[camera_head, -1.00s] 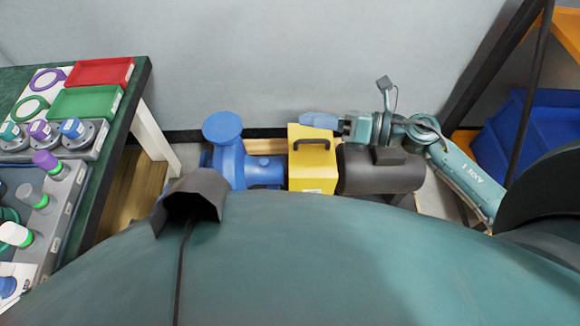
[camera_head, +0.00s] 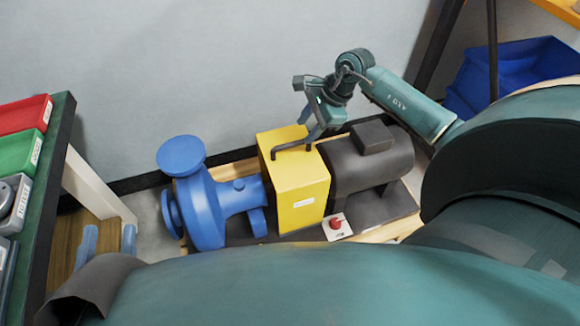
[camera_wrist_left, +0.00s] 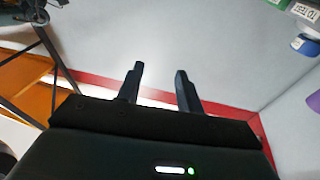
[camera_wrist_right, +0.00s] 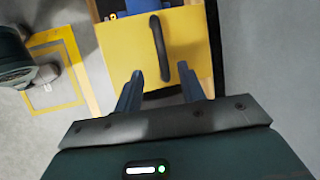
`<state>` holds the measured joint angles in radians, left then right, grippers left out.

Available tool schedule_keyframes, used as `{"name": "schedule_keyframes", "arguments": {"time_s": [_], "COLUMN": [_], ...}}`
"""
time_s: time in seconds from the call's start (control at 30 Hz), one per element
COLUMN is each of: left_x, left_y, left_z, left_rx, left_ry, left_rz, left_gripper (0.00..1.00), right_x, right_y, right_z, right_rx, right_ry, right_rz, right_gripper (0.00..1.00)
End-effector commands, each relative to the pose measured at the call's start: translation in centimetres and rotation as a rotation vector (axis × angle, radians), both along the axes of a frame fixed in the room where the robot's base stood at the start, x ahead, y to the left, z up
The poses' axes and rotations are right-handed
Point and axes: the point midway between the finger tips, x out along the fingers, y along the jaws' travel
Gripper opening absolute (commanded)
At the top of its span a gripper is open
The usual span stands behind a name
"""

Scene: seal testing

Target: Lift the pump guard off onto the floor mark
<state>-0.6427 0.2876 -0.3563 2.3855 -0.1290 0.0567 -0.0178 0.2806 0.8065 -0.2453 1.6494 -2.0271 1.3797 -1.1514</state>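The pump guard is a yellow box (camera_head: 300,192) with a dark handle (camera_head: 291,148) on top. It sits between the blue pump (camera_head: 208,205) and the dark motor (camera_head: 372,160). My right gripper (camera_head: 312,122) is above the guard, close to the handle. In the right wrist view, the guard (camera_wrist_right: 185,45) lies ahead and the handle (camera_wrist_right: 160,45) lines up with the gap between the open fingers (camera_wrist_right: 160,72). A yellow-outlined floor mark (camera_wrist_right: 80,72) shows there at left. My left gripper (camera_head: 108,238) is low at left, open and empty in its wrist view (camera_wrist_left: 158,75).
A red emergency button (camera_head: 335,223) stands in front of the guard. A bench with red (camera_head: 22,115) and green trays (camera_head: 20,152) is at left. Blue bins (camera_head: 510,72) stand at back right. A wall closes the back.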

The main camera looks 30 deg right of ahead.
Motion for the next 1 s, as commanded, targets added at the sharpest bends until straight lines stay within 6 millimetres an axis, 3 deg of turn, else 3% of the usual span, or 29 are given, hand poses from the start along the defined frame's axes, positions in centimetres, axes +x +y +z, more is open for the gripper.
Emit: {"name": "schedule_keyframes", "arguments": {"time_s": [0.53, 0.87, 1.0], "left_x": [0.2, 0.0, 0.0], "left_y": [-0.4, -0.5, -0.5], "left_z": [-0.6, 0.3, 0.2], "left_rx": [-0.07, -0.085, -0.083], "left_ry": [0.0, -0.008, -0.007], "left_rz": [-0.025, -0.033, -0.034], "left_gripper": [0.36, 0.36, 0.36], "right_x": [2.0, 2.1, 2.1], "right_y": [2.4, 2.5, 2.5], "right_z": [-5.7, -6.0, -6.0], "right_rx": [0.004, 0.001, 0.001], "right_ry": [-0.001, 0.0, 0.0], "right_rz": [-0.001, -0.002, -0.002], "right_gripper": [0.4, 0.4, 0.28]}}
